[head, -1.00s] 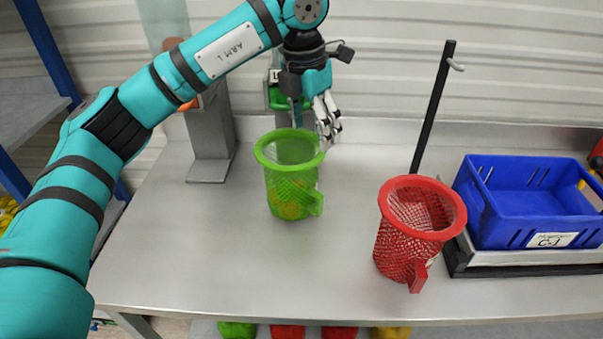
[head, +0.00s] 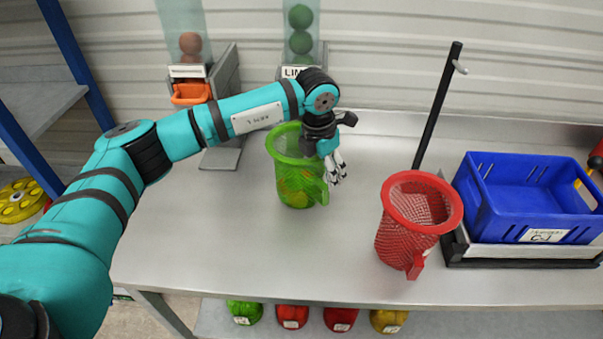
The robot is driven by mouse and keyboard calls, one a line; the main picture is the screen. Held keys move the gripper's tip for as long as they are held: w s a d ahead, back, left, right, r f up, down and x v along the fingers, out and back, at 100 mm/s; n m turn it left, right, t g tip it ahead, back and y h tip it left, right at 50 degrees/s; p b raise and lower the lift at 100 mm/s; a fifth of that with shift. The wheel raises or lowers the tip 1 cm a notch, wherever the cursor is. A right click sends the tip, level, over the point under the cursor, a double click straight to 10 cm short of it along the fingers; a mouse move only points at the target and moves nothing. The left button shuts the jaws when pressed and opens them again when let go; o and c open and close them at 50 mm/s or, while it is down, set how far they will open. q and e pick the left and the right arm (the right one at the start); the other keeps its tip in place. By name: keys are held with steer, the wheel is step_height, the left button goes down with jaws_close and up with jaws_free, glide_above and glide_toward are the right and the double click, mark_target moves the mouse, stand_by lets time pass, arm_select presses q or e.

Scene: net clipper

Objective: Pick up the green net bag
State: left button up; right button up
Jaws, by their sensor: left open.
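The green net bag (head: 297,183) stands upright on the metal table, with a green rim, a side tab at its lower right and yellowish-green contents showing through the mesh. My left gripper (head: 337,178) is open, pointing down at the bag's right side, close to the rim and tab. It partly covers the right of the rim. I cannot tell whether the fingers touch the bag. My right gripper is not in view.
A red net bag (head: 399,240) stands to the right, near a black pole (head: 436,106). A blue crate (head: 507,220) sits on a scale at the far right. Dispensers stand behind, one with an orange chute (head: 190,93). The table's front left (head: 220,250) is clear.

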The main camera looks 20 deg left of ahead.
arm_select(q)
steer(key=shift+w+f, duration=0.15)
steer(key=shift+f, duration=0.4)
steer(key=shift+w+f, duration=0.15)
steer(key=shift+f, duration=0.7)
steer(key=shift+r, duration=0.1)
jaws_close()
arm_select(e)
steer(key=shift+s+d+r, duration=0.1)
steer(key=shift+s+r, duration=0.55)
